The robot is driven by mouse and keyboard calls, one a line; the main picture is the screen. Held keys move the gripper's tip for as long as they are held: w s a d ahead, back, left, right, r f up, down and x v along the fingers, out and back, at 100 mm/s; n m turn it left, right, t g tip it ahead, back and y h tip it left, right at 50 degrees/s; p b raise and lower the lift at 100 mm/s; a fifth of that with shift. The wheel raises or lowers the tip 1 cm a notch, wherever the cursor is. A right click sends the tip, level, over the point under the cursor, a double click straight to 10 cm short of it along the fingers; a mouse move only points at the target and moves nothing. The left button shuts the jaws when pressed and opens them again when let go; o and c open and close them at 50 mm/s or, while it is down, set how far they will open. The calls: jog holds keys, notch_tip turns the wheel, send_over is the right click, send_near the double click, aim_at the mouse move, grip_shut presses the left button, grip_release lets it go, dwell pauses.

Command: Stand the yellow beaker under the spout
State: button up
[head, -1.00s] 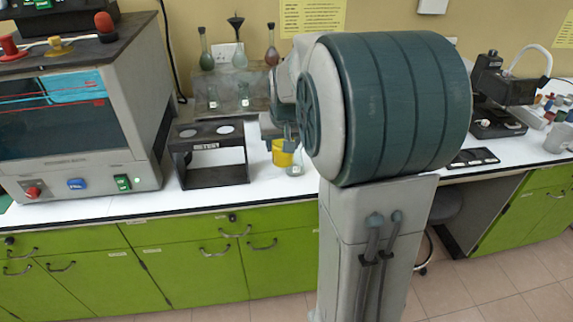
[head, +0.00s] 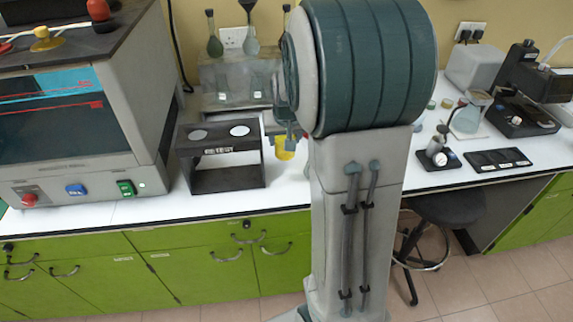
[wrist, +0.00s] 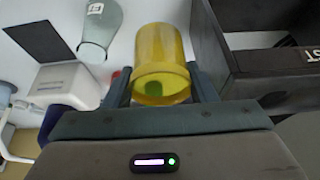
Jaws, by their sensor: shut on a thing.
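The yellow beaker (head: 285,149) is held by my gripper (head: 288,135) just right of the black test stand, over the white bench. In the wrist view the beaker (wrist: 162,48) sits between the two fingers of my gripper (wrist: 162,84), which is shut on it. A green patch shows inside or through its near end. I cannot tell from these frames whether its base touches the bench. My arm covers part of the bench behind and to the right of it. I cannot make out a spout with certainty.
The black stand (head: 222,184) with two pale discs on top is close to the beaker's left. A grey machine (head: 85,110) with buttons stands further left. A glass flask (wrist: 97,28) shows in the wrist view. Black equipment (head: 535,95) stands on the right bench.

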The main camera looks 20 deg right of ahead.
notch_tip(320, 180, down, 11)
jog(key=shift+r, duration=0.15)
dwell(0.4)
jog(key=shift+f, duration=0.2)
jog(key=o, duration=1)
jog(key=shift+r, duration=0.1)
jog(key=shift+c, duration=0.2)
